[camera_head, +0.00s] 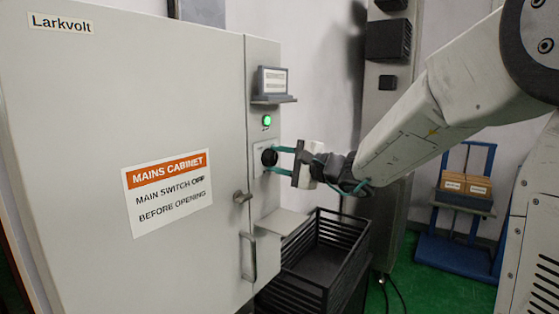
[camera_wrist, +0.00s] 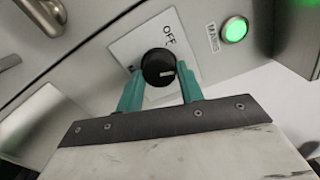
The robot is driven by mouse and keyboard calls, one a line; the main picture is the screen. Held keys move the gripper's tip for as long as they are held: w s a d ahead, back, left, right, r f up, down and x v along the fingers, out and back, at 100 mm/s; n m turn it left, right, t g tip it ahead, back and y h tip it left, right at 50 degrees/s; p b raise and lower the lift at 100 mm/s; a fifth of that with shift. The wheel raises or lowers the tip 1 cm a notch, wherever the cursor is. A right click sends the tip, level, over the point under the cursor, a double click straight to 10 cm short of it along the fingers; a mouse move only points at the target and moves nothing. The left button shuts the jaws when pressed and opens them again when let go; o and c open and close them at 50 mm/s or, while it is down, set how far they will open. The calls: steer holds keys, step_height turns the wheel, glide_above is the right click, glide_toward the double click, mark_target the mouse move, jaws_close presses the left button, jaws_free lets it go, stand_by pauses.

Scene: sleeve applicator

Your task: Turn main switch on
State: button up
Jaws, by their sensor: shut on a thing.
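The main switch is a round black knob (camera_head: 268,157) on a pale plate on the cabinet's narrow side face. In the wrist view the knob (camera_wrist: 157,66) carries a short white mark pointing toward the right finger. The word OFF is printed on the plate (camera_wrist: 181,36) above it; a second label by the left finger is mostly hidden. My gripper (camera_head: 274,159) has its two teal fingers on either side of the knob and is shut on it. The wrist view shows the fingers (camera_wrist: 160,80) with the knob between their tips.
A green lamp (camera_head: 267,121) labelled MAINS is lit above the switch, below a small display on a ledge (camera_head: 273,99). The cabinet door (camera_head: 130,90) is shut, with a knob latch (camera_head: 242,197) and a bar handle (camera_head: 248,256). A black slatted crate (camera_head: 322,262) stands below my gripper.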

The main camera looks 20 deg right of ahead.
steer(key=m, duration=0.5)
steer(key=shift+f+m, duration=0.1)
steer(key=shift+m, duration=0.3)
stand_by(0.4)
steer(key=o, duration=1)
steer(key=shift+s, duration=0.1)
steer(key=v, duration=0.7)
steer(key=shift+s+d, duration=0.25)
